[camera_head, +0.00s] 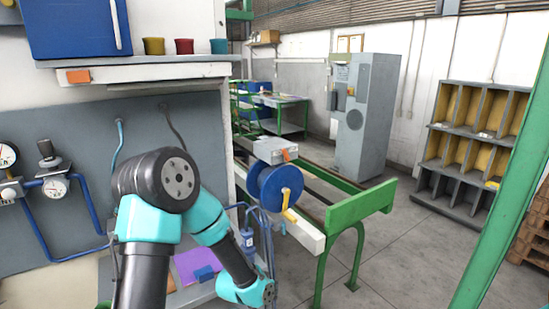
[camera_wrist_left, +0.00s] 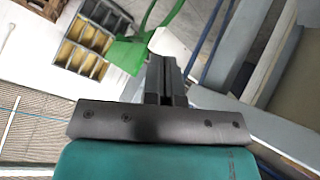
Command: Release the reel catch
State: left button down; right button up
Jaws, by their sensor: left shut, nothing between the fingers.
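A blue reel (camera_head: 275,188) with a yellow crank handle (camera_head: 290,207) hangs at the side of the green-framed bench. Above it sits a grey box (camera_head: 272,150) with a small orange part (camera_head: 290,154) at its right; I cannot tell if this is the catch. My left arm reaches down in front of the panel, its wrist at the lower edge of the head view, below and left of the reel. In the left wrist view my left gripper (camera_wrist_left: 166,66) is shut and empty. My right gripper is not in view.
The green bench end (camera_head: 362,205) stands right of the reel, and a white beam (camera_head: 302,232) runs beneath it. A blue bottle (camera_head: 247,240) stands close to my left forearm. A grey cabinet (camera_head: 365,115) and pigeonhole shelves (camera_head: 470,145) stand farther back.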

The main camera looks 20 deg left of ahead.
aim_at(282, 152)
pick_arm(q)
jog(key=w+a+r+m+t, duration=0.1)
jog(key=w+a+r+t, duration=0.15)
jog(key=r, duration=0.45)
jog(key=w+a+r+t+h, duration=0.15)
jog(key=w+r, duration=0.25)
jog(key=r, duration=0.4)
jog(key=w+a+r+m+t, duration=0.1)
jog(key=w+a+r+t, duration=0.15)
jog(key=r, duration=0.45)
jog(key=w+a+r+m+t+h, duration=0.2)
jog(key=a+r+m+t+h, duration=0.2)
jog(key=a+r+h, duration=0.3)
jog(key=shift+a+r+m+h, duration=0.4)
jog(key=shift+r+m, duration=0.2)
jog(key=shift+m, duration=0.3)
jog(key=shift+w, duration=0.15)
jog(key=x, duration=1.3)
jog(key=shift+w+d+r, duration=0.15)
jog(key=shift+w+r, duration=0.1)
jog(key=shift+w, duration=0.1)
jog(key=shift+y, duration=0.25)
